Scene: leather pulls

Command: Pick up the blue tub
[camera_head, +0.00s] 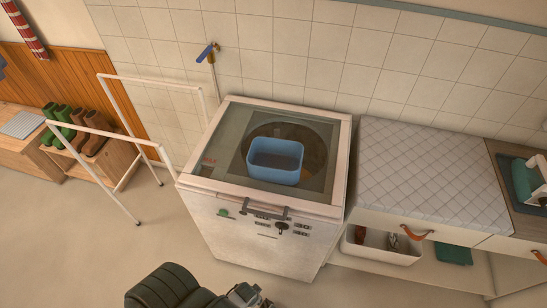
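The blue tub (275,162) is a small open rectangular container with rounded corners. It stands upright on the glass lid of a white top-loading washing machine (262,232), over the round drum opening seen through the glass. The tub's inside looks empty.
A white rail frame (150,80) stands left of the machine, near a wooden bench (58,160) with boots. A blue-handled tap (206,53) is on the wall behind. A quilted grey pad (430,172) covers the counter at right. Floor in front is partly clear.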

